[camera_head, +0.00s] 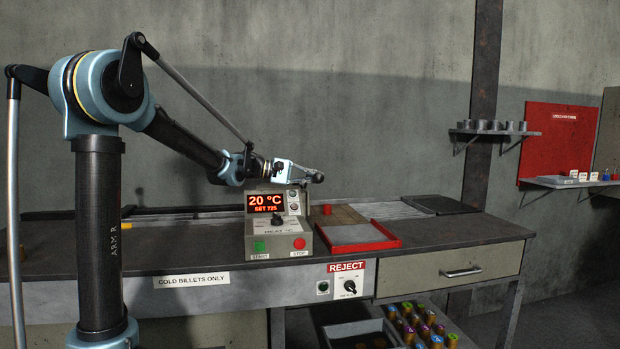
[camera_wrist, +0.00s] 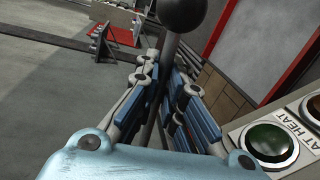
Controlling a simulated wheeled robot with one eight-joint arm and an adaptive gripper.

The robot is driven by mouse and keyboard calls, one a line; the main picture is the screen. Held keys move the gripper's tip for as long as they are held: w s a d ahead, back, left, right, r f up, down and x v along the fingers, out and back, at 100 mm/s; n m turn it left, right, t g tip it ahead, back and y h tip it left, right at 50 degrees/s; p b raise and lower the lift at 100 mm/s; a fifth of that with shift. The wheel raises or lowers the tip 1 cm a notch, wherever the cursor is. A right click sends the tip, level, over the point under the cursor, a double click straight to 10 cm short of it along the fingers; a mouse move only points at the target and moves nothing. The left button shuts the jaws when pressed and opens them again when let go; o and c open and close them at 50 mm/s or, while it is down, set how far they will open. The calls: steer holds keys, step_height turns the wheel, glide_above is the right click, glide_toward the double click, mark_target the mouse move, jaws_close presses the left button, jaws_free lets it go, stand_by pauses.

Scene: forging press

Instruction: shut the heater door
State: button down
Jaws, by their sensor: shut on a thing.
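The heater's control box (camera_head: 298,225) stands on the bench in the head view. Its display (camera_head: 266,202) reads 20 °C, SET 725. My gripper (camera_head: 303,173) is above and behind the box. In the wrist view its fingers (camera_wrist: 166,75) are closed around a thin dark rod topped by a black ball knob (camera_wrist: 182,14). The knob sticks out beyond the fingers. The heater door itself cannot be made out in either view, and I cannot tell its position. The box's green AT HEAT lamp (camera_wrist: 272,140) shows at the lower right of the wrist view.
A red-rimmed tray (camera_head: 372,246) lies right of the box, close to a small red piece (camera_head: 327,209). A dark plate (camera_head: 440,204) lies farther right. The bench has a REJECT switch (camera_head: 349,287) and a drawer (camera_head: 450,271). Several coloured-top billets (camera_head: 425,328) stand below.

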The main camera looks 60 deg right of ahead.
steer(key=c, duration=1.7)
jaws_free()
steer(key=v, duration=1.2)
steer(key=shift+a+r, duration=0.1)
steer(key=shift+c, duration=0.6)
